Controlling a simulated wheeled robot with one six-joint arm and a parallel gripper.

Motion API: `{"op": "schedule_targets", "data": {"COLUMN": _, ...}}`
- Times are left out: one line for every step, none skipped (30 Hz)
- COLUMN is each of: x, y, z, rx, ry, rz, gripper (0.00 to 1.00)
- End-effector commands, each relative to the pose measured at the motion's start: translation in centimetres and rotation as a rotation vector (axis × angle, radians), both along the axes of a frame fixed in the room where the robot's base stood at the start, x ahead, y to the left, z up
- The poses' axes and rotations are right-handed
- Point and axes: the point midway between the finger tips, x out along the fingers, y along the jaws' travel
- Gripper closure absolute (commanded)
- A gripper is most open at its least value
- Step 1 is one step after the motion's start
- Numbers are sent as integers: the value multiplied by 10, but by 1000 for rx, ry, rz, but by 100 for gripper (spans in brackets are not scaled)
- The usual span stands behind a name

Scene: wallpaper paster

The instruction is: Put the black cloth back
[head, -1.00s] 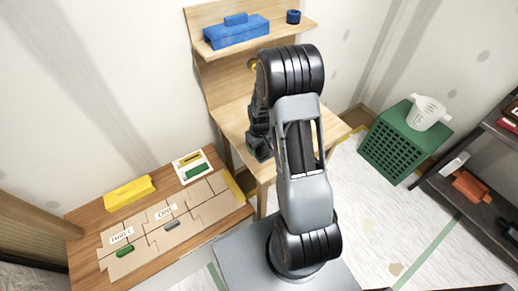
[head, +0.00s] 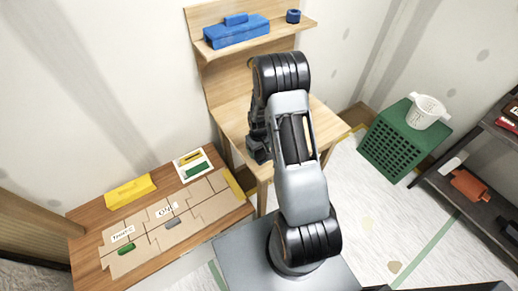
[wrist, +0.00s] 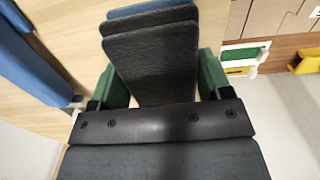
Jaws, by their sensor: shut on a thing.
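My gripper (wrist: 163,90) has green fingers on both sides of a dark grey-black cloth (wrist: 150,68), a flat folded-looking piece, and is shut on it. More flat pieces show just beyond it in the wrist view: another dark one and a blue one (wrist: 150,6) at the back. I cannot tell whether they touch the held cloth. In the head view my gripper (head: 258,152) is over the front left part of the wooden stand's lower top (head: 232,122). The arm hides much of that top, and the cloth cannot be made out there.
A blue case (head: 236,34) and a small blue ring-like item (head: 293,16) sit on the upper shelf. A low table (head: 85,245) at the left holds cardboard pieces and a yellow block (head: 130,190). A green crate (head: 402,140) and a dark shelf (head: 450,190) stand at the right.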

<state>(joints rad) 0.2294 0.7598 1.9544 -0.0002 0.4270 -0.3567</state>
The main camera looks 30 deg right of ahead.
Motion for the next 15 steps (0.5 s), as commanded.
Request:
{"op": "schedule_targets", "data": {"x": 0, "y": 0, "z": -4, "rx": 0, "ry": 0, "rz": 0, "gripper": 53}}
{"op": "schedule_targets", "data": {"x": 0, "y": 0, "z": -4, "rx": 0, "ry": 0, "rz": 0, "gripper": 53}}
{"op": "schedule_targets", "data": {"x": 0, "y": 0, "z": -3, "rx": 0, "ry": 0, "rz": 0, "gripper": 26}}
{"op": "schedule_targets", "data": {"x": 0, "y": 0, "z": -3, "rx": 0, "ry": 0, "rz": 0, "gripper": 24}}
{"op": "schedule_targets", "data": {"x": 0, "y": 0, "z": -3, "rx": 0, "ry": 0, "rz": 0, "gripper": 21}}
{"op": "schedule_targets", "data": {"x": 0, "y": 0, "z": -3, "rx": 0, "ry": 0, "rz": 0, "gripper": 17}}
{"op": "schedule_targets", "data": {"x": 0, "y": 0, "z": -3, "rx": 0, "ry": 0, "rz": 0, "gripper": 14}}
{"op": "schedule_targets", "data": {"x": 0, "y": 0, "z": -3, "rx": 0, "ry": 0, "rz": 0, "gripper": 11}}
{"op": "schedule_targets", "data": {"x": 0, "y": 0, "z": -3, "rx": 0, "ry": 0, "rz": 0, "gripper": 7}}
{"op": "schedule_targets", "data": {"x": 0, "y": 0, "z": -3, "rx": 0, "ry": 0, "rz": 0, "gripper": 4}}
{"op": "schedule_targets", "data": {"x": 0, "y": 0, "z": -3, "rx": 0, "ry": 0, "rz": 0, "gripper": 3}}
{"op": "schedule_targets", "data": {"x": 0, "y": 0, "z": -3, "rx": 0, "ry": 0, "rz": 0, "gripper": 3}}
{"op": "schedule_targets", "data": {"x": 0, "y": 0, "z": -3, "rx": 0, "ry": 0, "rz": 0, "gripper": 3}}
{"op": "schedule_targets", "data": {"x": 0, "y": 0, "z": -3, "rx": 0, "ry": 0, "rz": 0, "gripper": 3}}
{"op": "schedule_targets", "data": {"x": 0, "y": 0, "z": -3, "rx": 0, "ry": 0, "rz": 0, "gripper": 3}}
